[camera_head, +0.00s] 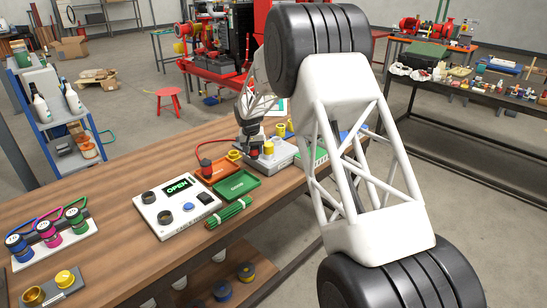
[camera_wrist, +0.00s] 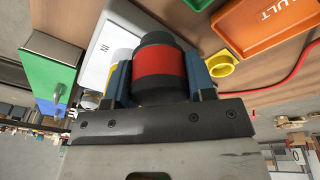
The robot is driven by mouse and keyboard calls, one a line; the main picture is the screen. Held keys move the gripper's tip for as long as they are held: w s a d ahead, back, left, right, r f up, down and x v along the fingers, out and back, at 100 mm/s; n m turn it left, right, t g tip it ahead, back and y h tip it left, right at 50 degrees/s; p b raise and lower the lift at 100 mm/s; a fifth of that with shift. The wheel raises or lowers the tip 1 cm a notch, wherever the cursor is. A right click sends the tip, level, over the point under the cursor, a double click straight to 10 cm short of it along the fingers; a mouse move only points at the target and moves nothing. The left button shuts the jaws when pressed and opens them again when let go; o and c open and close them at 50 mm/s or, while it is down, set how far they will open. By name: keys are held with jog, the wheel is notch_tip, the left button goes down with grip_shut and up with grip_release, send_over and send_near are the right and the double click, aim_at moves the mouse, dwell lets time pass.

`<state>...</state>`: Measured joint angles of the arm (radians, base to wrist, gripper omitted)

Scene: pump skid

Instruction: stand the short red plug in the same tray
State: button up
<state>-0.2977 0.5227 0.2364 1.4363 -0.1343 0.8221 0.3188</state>
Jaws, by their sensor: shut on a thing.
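My gripper (camera_head: 253,142) is shut on the short red plug. In the wrist view the plug shows a red band (camera_wrist: 160,62) with dark ends, between the two blue fingers of the gripper (camera_wrist: 160,75). In the head view a bit of its red (camera_head: 253,153) shows below the fingers, over the left part of the grey tray (camera_head: 284,158). I cannot tell whether it touches the tray. The orange tray (camera_head: 226,164), lettered "FAULT" in the wrist view (camera_wrist: 262,22), lies to the left. A dark-topped red piece (camera_head: 206,166) stands in it. A green tray (camera_head: 236,186) lies in front.
A yellow plug (camera_head: 268,148) stands in the grey tray, close to my gripper. A yellow ring (camera_head: 235,155) and a red cable (camera_head: 205,146) lie near the orange tray. Bare wood shows at left.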

jog(key=w+a, duration=0.2)
jog(key=a, duration=0.4)
jog(key=w+a+n+t+y, duration=0.1)
jog(key=w+a, duration=0.1)
jog(key=a, duration=0.5)
jog(key=shift+w+n, duration=0.25)
jog(key=shift+n, duration=0.05)
jog(key=shift+f, duration=0.1)
jog(key=shift+s+x, duration=0.25)
jog(key=shift+x, duration=0.8)
jog(key=shift+s+x, duration=0.2)
jog(key=shift+x, duration=0.85)
jog(key=shift+s+x, duration=0.25)
jog(key=shift+x, duration=0.8)
jog(key=shift+d+f, duration=0.15)
jog(key=shift+f, duration=0.6)
jog(key=o, duration=1.1)
jog(key=shift+r, duration=0.1)
jog(key=v, duration=0.7)
jog(key=shift+r, duration=0.3)
